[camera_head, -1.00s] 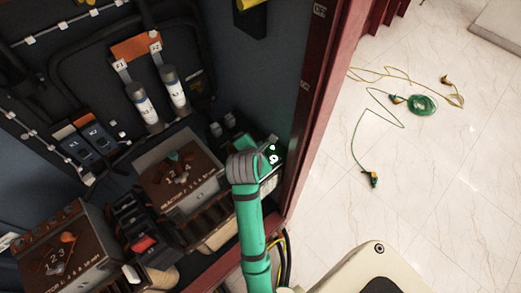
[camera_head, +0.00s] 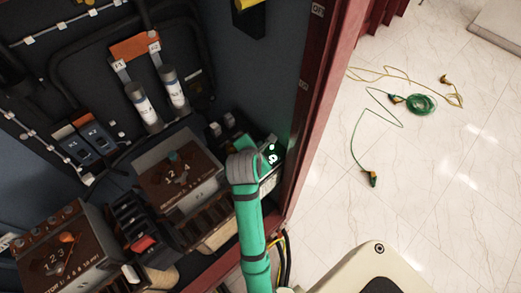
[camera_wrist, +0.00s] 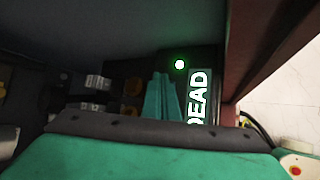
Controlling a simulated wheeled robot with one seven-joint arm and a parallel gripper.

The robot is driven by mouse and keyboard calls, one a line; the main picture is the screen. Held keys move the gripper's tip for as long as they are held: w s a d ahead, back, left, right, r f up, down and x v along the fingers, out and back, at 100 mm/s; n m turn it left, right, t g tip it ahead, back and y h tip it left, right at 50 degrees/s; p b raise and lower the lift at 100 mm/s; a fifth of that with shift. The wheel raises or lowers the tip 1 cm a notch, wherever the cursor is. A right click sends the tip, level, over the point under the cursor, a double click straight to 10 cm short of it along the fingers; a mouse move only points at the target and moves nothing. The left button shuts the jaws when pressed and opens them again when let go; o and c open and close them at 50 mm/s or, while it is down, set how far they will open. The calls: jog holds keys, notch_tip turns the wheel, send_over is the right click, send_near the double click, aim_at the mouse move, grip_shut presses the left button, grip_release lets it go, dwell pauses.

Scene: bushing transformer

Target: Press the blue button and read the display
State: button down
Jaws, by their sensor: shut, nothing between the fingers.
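The display (camera_wrist: 198,97) is lit and reads "DEAD" in white letters, turned sideways in the wrist view. Its first letter is partly cut off by my wrist at the bottom. I cannot see the blue button, and I cannot tell whether the fingers touch anything.
The red cabinet post (camera_head: 302,110) stands close on the right. Transformer blocks (camera_head: 180,178) and a switch with a red part (camera_head: 142,243) fill the cabinet left of my arm. Green and yellow cables (camera_head: 420,104) lie on the tiled floor outside.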

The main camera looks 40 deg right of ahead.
jog(key=shift+w+f, duration=0.1)
jog(key=shift+w, duration=0.05)
dwell(0.7)
jog(key=shift+a+f, duration=0.1)
jog(key=shift+f, duration=0.2)
jog(key=shift+s, duration=0.2)
jog(key=shift+w+f, duration=0.1)
jog(key=shift+f, duration=0.35)
dwell(0.6)
jog(key=shift+r, duration=0.85)
